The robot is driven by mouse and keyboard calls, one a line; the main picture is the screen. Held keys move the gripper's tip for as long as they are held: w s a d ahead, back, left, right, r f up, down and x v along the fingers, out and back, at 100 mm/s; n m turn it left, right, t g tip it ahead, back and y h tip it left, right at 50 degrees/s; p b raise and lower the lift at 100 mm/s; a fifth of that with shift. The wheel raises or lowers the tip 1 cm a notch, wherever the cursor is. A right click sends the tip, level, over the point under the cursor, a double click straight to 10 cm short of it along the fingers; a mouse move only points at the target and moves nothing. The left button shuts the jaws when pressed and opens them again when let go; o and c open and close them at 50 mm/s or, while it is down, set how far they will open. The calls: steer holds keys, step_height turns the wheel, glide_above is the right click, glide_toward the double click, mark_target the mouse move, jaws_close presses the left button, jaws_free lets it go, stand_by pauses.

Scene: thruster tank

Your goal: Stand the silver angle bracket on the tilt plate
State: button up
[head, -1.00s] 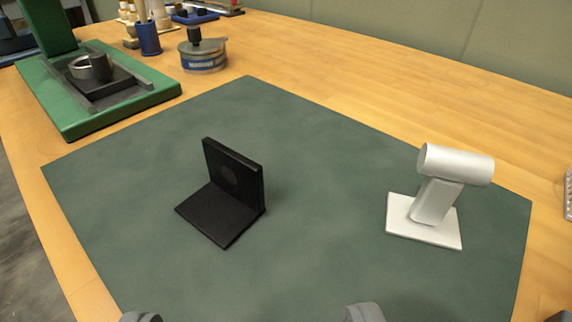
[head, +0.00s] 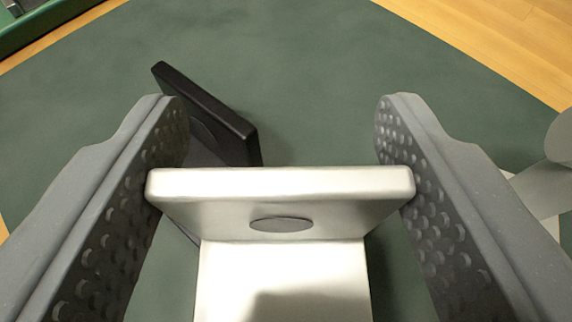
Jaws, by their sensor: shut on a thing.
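The silver angle bracket (head: 280,215) is at the lower middle of the head view. It has an upright wall with a dark oval in it and a flat foot towards me. My gripper (head: 282,140) is shut on it, with one textured finger against each side edge of the wall. The fingers stand wide apart at the bracket's width. I cannot tell whether the foot touches the mat. I cannot make out the tilt plate for certain in this view.
A black angle bracket (head: 205,105) stands just beyond the silver one, partly hidden by my left finger. A white stand (head: 548,190) is cut off at the right edge. A green base (head: 55,22) shows at the top left. The green mat (head: 300,60) is clear beyond.

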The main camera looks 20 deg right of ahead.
mark_target(283, 236)
steer(key=shift+f, duration=1.45)
steer(key=shift+s+f+b, duration=0.1)
steer(key=shift+f+b, duration=0.15)
steer(key=shift+b, duration=0.15)
